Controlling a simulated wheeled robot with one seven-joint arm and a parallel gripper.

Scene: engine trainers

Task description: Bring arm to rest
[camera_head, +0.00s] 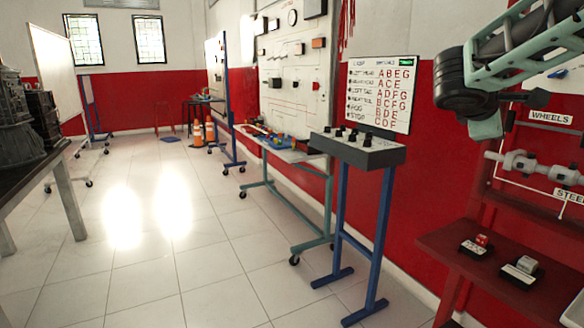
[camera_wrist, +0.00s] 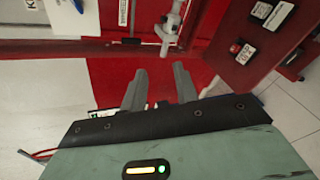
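My arm reaches in from the upper right in the head view, raised in front of the red and white wall. In the wrist view my gripper (camera_wrist: 160,88) shows two grey fingers held apart with nothing between them. Red wall and the edge of a white surface lie beyond the fingers. No held object shows. In the head view the fingers are not clear.
A red bench (camera_head: 480,262) with small dark-based parts stands at the right, below a grey shaft (camera_head: 535,168). A blue-legged control stand (camera_head: 358,150) is at the centre right. A dark table (camera_head: 40,165) stands left. The tiled floor between is clear.

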